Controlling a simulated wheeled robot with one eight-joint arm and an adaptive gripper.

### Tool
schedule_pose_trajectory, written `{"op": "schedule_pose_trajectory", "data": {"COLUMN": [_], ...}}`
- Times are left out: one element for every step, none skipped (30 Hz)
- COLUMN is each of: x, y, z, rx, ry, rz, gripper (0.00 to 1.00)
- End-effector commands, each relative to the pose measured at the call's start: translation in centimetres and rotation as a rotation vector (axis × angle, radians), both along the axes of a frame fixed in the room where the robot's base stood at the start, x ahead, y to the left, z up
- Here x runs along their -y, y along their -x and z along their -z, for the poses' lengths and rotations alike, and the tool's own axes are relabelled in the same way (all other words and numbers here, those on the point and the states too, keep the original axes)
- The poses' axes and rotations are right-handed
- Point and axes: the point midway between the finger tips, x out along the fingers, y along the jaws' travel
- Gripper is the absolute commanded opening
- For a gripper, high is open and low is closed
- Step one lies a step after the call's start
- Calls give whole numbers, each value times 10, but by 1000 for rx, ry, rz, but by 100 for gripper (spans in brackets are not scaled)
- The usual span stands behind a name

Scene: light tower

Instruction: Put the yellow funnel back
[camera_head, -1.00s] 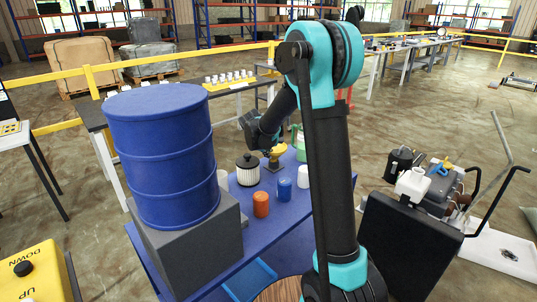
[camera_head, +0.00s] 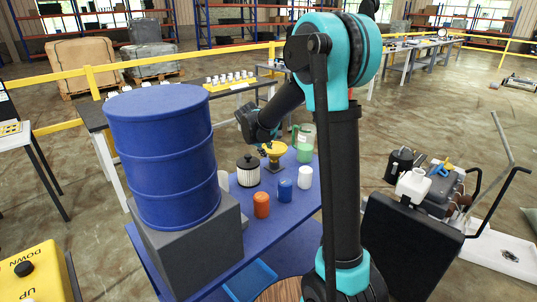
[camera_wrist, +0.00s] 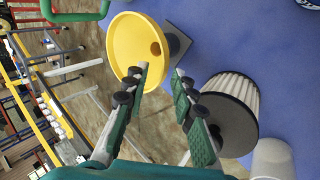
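The yellow funnel (camera_head: 275,149) sits upright, wide mouth up, on a small dark stand (camera_head: 274,166) at the far part of the blue table (camera_head: 240,230). In the wrist view the funnel (camera_wrist: 125,45) shows its round mouth and off-centre hole, with the stand's grey square plate (camera_wrist: 181,40) behind it. My gripper (camera_wrist: 160,72) is open, with nothing between its fingers. One fingertip overlaps the funnel's lower rim in that view; I cannot tell whether it touches. In the head view my gripper (camera_head: 263,146) is just left of the funnel.
A pleated filter (camera_head: 248,171) stands close by, near the other finger in the wrist view. A jug with green liquid (camera_head: 304,146) stands behind right. Orange (camera_head: 261,205), blue (camera_head: 285,189) and white (camera_head: 304,177) containers stand in front. A large blue drum (camera_head: 160,150) is at left.

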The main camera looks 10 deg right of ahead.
Motion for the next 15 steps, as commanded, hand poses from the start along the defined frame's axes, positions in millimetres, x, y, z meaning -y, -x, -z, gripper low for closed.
{"op": "schedule_pose_trajectory", "data": {"x": [-4, -6, -8, -10, -11, -13, -15, -16, -18, -19, -20, -20, -21, -21, -21], "y": [6, 10, 14, 17, 20, 23, 25, 28, 30, 32, 33, 35, 36, 37, 39], "z": [-9, -14, -21, -25, -30, -36, -40, -43, -48, -51, -53, -56, -58, -59, -60], "rx": [0, -1, -1, -1, -1, -1, -1, -1, 0, 0, 0, 0, 0, 0, -1], "ry": [0, 0, -1, 0, 0, 1, 1, 1, 1, 1, 1, 1, 1, 0, -3], "rz": [-2, -2, -1, -1, -1, -2, -2, -2, -1, -1, -1, -1, -1, 0, 5], "gripper": [26, 26, 26, 26, 26, 26, 26, 26, 26, 26, 26, 26, 26, 26, 26]}}
